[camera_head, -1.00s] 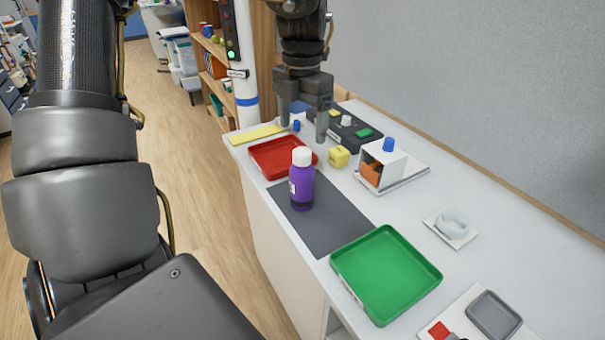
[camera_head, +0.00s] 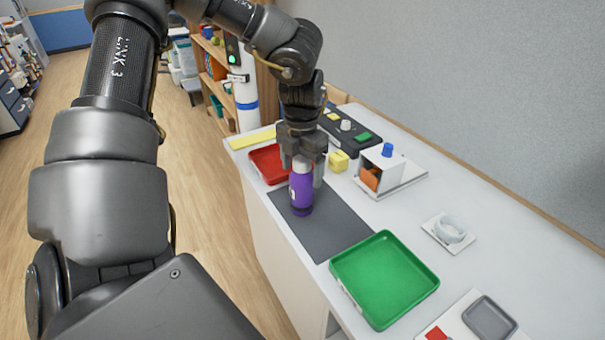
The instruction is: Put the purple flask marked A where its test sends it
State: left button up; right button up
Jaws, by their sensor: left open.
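The purple flask (camera_head: 301,193) with a white cap stands upright on the dark grey mat (camera_head: 325,235). A small white label shows on its left side; its letter is too small to read. My left gripper (camera_head: 303,172) points down at the flask's top, with its fingers around or just beside the cap. The fingers are open, and the cap is partly hidden by them. A red tray (camera_head: 264,163) lies behind the flask and a green tray (camera_head: 384,279) lies in front of it. Both look empty. My right gripper is not in view.
A white ring on a plate (camera_head: 450,229) and a grey dish (camera_head: 490,318) lie at right. A signal post (camera_head: 243,90) shows a green light.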

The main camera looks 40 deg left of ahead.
pick_arm(q)
jog(key=shift+s+d, duration=0.1)
jog(key=shift+d, duration=0.05)
jog(key=shift+c, duration=0.3)
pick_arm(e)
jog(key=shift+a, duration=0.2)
pick_arm(q)
jog(key=c, duration=1.6)
jog(key=shift+r, duration=0.15)
